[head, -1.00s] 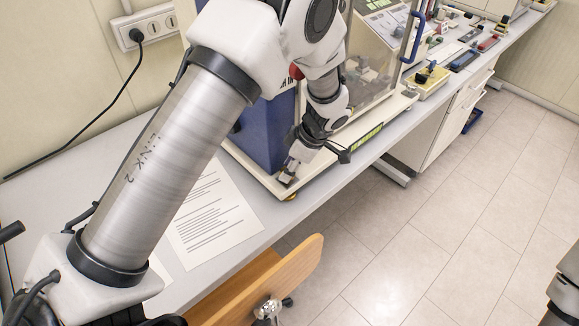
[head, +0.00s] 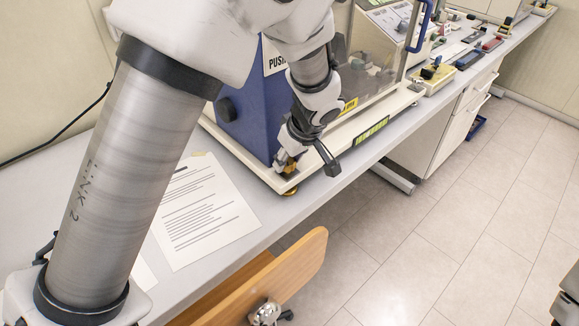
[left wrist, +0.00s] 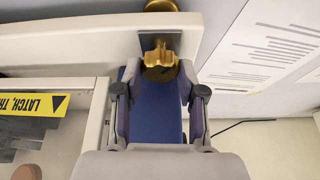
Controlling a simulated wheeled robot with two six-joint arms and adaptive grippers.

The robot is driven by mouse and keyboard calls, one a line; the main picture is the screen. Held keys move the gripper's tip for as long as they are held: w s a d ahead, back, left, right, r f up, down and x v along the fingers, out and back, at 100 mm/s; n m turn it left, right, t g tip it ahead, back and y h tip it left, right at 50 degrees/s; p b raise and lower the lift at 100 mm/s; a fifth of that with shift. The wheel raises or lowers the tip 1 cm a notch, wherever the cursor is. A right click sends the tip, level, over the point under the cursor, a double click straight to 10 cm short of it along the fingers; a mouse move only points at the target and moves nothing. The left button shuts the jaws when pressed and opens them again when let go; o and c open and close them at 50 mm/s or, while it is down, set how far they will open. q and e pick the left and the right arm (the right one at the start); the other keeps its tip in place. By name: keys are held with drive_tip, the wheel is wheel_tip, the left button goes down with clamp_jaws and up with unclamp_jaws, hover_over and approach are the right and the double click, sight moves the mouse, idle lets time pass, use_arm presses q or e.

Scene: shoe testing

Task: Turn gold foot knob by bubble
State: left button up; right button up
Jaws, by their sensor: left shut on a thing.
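In the left wrist view a gold knob (left wrist: 160,62) sits between the fingertips of my left gripper (left wrist: 160,72), at the corner of the machine's base plate (left wrist: 70,45). My left gripper is shut on this knob. In the head view my left gripper (head: 286,163) is at the near corner of the blue and white machine (head: 258,112), and the gripper hides most of the knob. A gold foot (head: 291,191) shows under that corner; a second gold part shows at the top of the left wrist view (left wrist: 161,5). I cannot make out a bubble level. My right gripper is not in view.
Printed sheets (head: 205,212) lie on the grey bench left of the machine. A wooden chair (head: 290,272) stands at the bench's front edge. A yellow latch label (left wrist: 32,104) is on the machine. Small instruments stand further back.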

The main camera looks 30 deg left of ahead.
use_arm(q)
drive_tip(key=shift+s+f+m+t+h+b, duration=0.15)
drive_tip(key=shift+m+t+h+b, duration=0.15)
drive_tip(key=shift+m+b, duration=0.6)
drive_tip(key=o, duration=0.9)
drive_tip(key=shift+c, duration=0.2)
drive_tip(key=shift+a, duration=0.15)
drive_tip(key=v, duration=1.2)
drive_tip(key=shift+f, duration=0.1)
